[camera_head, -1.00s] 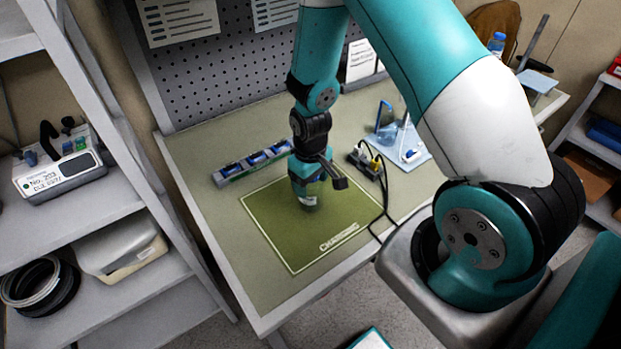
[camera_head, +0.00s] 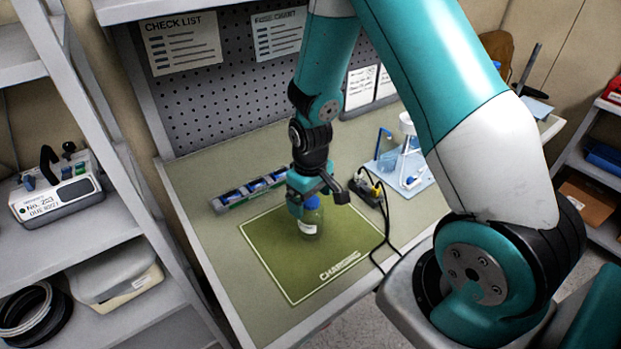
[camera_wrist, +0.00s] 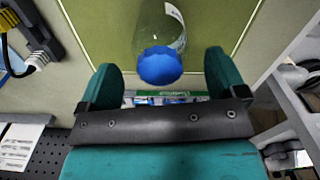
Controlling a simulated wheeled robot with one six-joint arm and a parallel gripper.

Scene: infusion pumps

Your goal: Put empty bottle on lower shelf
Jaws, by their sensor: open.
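A clear greenish bottle (camera_head: 311,222) with a blue cap and white label stands upright on the green charging mat (camera_head: 270,250) on the bench. My gripper (camera_head: 312,194) is just above and behind its cap, partly overlapping it in the head view. In the wrist view the two teal fingers of my gripper (camera_wrist: 163,78) are apart, with nothing held between them; the blue cap (camera_wrist: 160,66) lies just beyond the gap.
A blue-topped tray row (camera_head: 250,188) lies behind the mat. A charger (camera_head: 367,187) with cables sits right of it, and a light blue pad (camera_head: 405,172) with a white stand is further right. The mat's front is clear. Another rack (camera_head: 590,165) stands far right.

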